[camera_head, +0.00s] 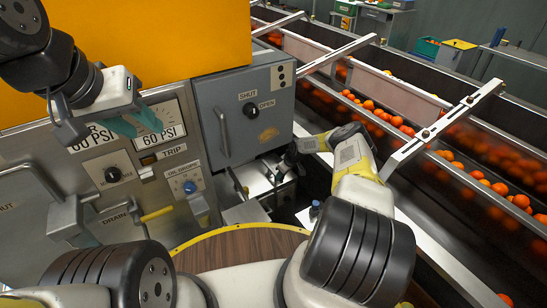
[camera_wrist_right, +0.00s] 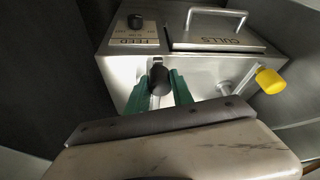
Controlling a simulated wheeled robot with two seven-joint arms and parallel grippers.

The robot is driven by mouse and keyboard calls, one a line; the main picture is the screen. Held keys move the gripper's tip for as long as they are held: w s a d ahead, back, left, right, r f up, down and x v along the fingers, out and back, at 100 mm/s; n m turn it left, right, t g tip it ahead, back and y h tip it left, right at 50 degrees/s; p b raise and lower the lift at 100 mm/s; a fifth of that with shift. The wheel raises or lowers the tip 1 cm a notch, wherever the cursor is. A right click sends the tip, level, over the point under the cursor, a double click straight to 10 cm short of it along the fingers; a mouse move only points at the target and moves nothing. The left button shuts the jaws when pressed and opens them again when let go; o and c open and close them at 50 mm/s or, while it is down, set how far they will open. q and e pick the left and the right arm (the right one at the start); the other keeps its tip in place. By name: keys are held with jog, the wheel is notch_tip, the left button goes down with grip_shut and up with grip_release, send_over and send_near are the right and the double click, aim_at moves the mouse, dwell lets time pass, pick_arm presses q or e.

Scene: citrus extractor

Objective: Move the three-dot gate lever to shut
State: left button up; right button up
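A plate with three dark dots (camera_head: 281,76) is on the side of the grey cabinet (camera_head: 240,140), above and behind my right gripper. In the right wrist view a lever with a black knob (camera_wrist_right: 160,79) stands in front of a metal box. My right gripper (camera_wrist_right: 159,97) has its green fingers spread on either side of this lever, with gaps visible. In the head view the right gripper (camera_head: 287,163) is low beside the cabinet, its fingers mostly hidden. My left gripper (camera_head: 137,123) is open and empty before the pressure gauge panel.
The metal box has a FEED plate (camera_wrist_right: 138,42), a CULLS lid (camera_wrist_right: 220,38) and a yellow knob (camera_wrist_right: 269,80). White brackets (camera_head: 440,125) cross the orange-filled conveyor at right. A round wooden top (camera_head: 240,247) is in front.

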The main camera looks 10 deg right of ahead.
grip_shut()
dwell(1.1)
